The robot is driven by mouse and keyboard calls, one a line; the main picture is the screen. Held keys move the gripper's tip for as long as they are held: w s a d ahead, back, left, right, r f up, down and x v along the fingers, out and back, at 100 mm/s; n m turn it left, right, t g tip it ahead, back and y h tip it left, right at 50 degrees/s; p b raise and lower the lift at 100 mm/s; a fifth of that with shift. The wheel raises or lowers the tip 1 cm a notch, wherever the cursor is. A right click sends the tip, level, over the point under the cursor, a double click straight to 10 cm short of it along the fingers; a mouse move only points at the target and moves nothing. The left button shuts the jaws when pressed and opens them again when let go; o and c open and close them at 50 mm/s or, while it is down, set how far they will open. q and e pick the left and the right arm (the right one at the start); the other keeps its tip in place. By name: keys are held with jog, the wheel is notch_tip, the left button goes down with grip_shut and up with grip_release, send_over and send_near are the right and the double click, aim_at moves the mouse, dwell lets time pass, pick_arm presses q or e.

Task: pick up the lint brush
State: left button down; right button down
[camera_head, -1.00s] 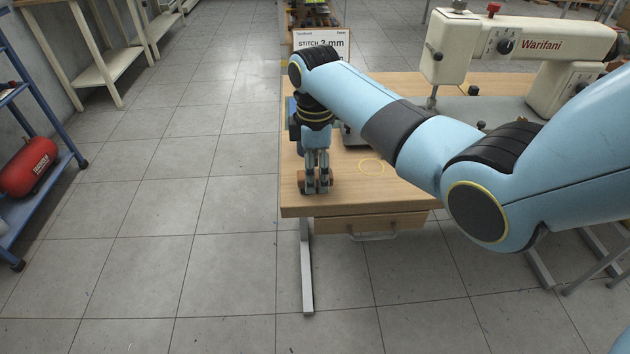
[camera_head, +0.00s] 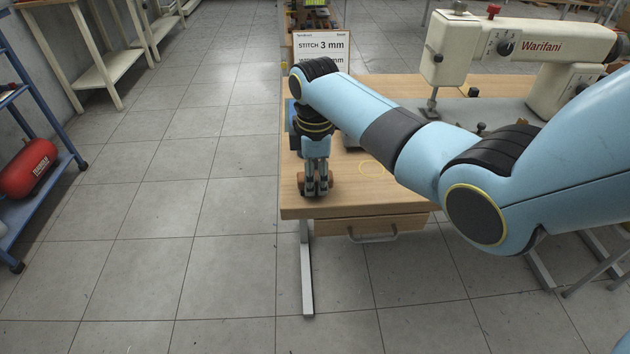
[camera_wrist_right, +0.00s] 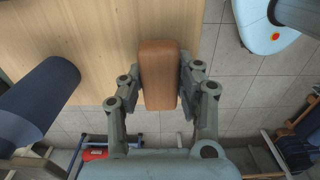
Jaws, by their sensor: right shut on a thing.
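The lint brush (camera_wrist_right: 158,72) shows in the right wrist view as a brown, rounded block, seen from above near the table's edge. My right gripper (camera_wrist_right: 158,88) has its fingers on both sides of it and is shut on it. In the head view my right gripper (camera_head: 316,188) points down at the table's front left corner, and the brush (camera_head: 330,181) is mostly hidden behind the fingers. I cannot tell whether the brush still touches the table. My left gripper is not in view.
The wooden table (camera_head: 385,200) carries a sewing machine (camera_head: 520,45) at the right and a stitch sign (camera_head: 322,48) at the back. A blue shelf with a red tank (camera_head: 28,168) stands at far left. The floor between is clear.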

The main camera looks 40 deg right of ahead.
jog(key=shift+r, duration=0.1)
jog(key=shift+r, duration=0.3)
jog(key=r, duration=0.3)
jog(key=shift+s+d+r+p, duration=0.2)
jog(key=shift+d+r+p, duration=0.1)
jog(key=shift+r+p, duration=0.1)
jog(key=s+d+r, duration=0.6)
jog(key=s+d, duration=0.1)
jog(key=d, duration=0.1)
jog(key=shift+r+p, duration=0.2)
jog(key=shift+p, duration=0.1)
jog(key=shift+d, duration=0.1)
